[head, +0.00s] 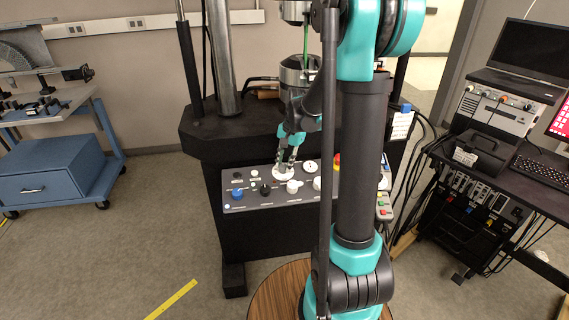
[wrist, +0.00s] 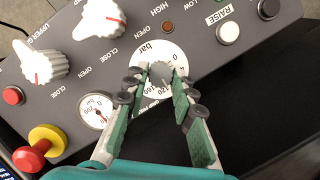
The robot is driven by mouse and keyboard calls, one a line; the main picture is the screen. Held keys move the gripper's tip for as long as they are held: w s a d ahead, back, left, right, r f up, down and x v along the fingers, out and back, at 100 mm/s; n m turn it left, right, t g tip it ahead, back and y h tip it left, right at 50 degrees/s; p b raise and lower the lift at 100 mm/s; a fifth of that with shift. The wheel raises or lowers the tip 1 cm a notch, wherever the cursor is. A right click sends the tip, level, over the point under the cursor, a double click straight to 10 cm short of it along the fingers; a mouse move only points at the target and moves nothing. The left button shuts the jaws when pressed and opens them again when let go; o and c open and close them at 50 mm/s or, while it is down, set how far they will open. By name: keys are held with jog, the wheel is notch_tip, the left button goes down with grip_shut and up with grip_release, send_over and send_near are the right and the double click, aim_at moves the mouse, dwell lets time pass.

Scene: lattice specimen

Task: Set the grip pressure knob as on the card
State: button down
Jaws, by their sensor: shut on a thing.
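The grip pressure knob (wrist: 161,72) is a small grey knob on a white dial plate (wrist: 150,52) marked in bar, with 0, 120 and 160 legible. My gripper (wrist: 160,77) has its green-padded fingers on both sides of the knob and is shut on it. The fingers hide part of the scale, and I cannot read the pointer's setting. In the head view, my gripper (head: 288,158) reaches down to the panel, over the white dial plate (head: 285,172). A white card (head: 402,122) with a blue top hangs at the machine's right side; its text is too small to read.
A laptop desk (head: 545,160) stands at right, a blue cart (head: 52,182) at left.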

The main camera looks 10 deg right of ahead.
aim_at(290, 175)
jog(key=c, duration=1.3)
grip_release()
jog(key=shift+o, duration=0.2)
notch_tip(290, 175, up, 12)
jog(key=d, duration=0.2)
jog(key=shift+s, duration=0.45)
jog(key=shift+f, duration=0.1)
